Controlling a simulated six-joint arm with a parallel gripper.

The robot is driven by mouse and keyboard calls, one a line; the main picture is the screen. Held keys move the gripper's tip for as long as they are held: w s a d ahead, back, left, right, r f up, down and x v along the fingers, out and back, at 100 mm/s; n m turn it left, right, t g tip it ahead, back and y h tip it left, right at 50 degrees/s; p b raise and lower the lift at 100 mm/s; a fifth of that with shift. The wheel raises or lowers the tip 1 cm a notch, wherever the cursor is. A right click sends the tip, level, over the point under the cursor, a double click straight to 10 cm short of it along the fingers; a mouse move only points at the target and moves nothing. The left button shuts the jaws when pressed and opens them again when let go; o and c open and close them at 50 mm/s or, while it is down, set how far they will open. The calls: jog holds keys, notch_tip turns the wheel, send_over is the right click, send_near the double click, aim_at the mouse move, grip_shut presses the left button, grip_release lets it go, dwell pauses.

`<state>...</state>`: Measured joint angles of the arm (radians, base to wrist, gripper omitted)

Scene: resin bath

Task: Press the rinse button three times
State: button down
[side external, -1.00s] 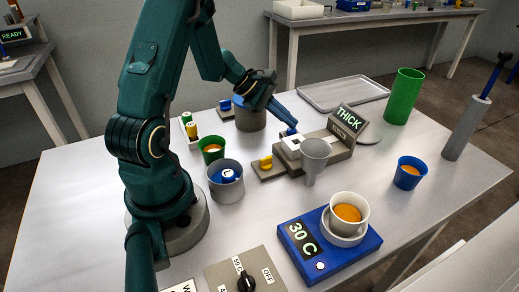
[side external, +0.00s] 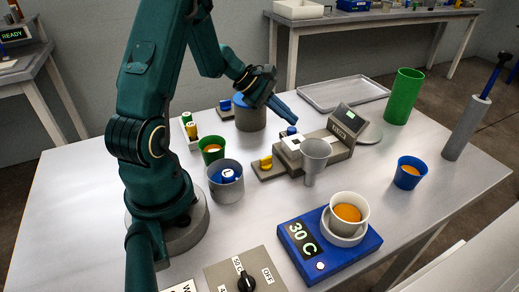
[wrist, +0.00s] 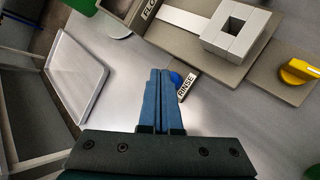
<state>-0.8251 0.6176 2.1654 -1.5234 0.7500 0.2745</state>
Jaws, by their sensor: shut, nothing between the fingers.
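The rinse button is a small blue button (side external: 291,130) at the back of the grey device. In the wrist view, the blue button (wrist: 176,78) is partly hidden behind my fingertips, beside a white label reading RINSE (wrist: 187,84). My gripper (side external: 296,122) is shut and empty, with its blue fingers slanting down to just above the button. The fingertips also show in the wrist view (wrist: 160,72). A small gap appears between the tips and the button in the side view.
A grey funnel cup (side external: 314,155) and a yellow knob (side external: 266,162) are in front. A grey pot (side external: 250,118) stands to the left. An empty tray (side external: 345,92) lies behind.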

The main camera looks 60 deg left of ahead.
aim_at(287, 132)
jog(key=shift+r, duration=0.2)
notch_tip(287, 132, up, 5)
dwell(0.7)
jog(key=shift+d, duration=0.1)
dwell(0.4)
